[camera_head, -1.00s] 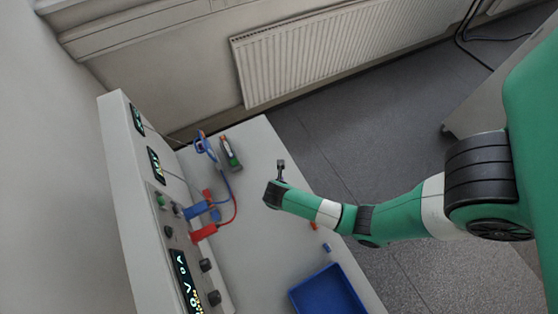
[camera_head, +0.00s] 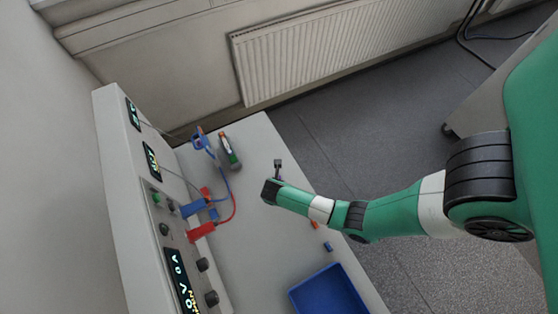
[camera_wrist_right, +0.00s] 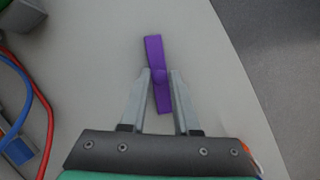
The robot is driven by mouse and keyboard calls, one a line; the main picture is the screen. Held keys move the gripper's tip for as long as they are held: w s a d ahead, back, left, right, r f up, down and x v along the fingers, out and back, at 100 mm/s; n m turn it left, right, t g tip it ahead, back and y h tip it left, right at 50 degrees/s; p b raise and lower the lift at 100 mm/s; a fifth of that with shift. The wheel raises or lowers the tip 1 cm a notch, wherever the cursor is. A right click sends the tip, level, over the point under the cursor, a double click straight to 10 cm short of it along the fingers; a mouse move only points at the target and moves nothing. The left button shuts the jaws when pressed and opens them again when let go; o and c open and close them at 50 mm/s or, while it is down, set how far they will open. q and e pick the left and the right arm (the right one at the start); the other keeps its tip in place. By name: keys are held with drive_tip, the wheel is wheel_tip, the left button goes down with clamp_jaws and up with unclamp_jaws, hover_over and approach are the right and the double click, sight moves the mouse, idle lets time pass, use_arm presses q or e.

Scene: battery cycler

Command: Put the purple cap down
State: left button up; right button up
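In the head view my right gripper (camera_head: 279,169) is over the bench, and the cap cannot be made out there. My left gripper is not in view.
Red (camera_head: 201,232) and blue (camera_head: 194,208) plugs with cables sit at the cycler panel on the left. A battery-like item (camera_head: 229,151) lies behind. A blue tray (camera_head: 328,292) and small coloured pieces (camera_head: 328,246) are near the right edge.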

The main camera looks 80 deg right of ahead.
drive_tip(key=shift+o, duration=1.2)
drive_tip(key=p+v, duration=0.3)
drive_tip(key=v, duration=0.9)
drive_tip(key=shift+r, duration=0.2)
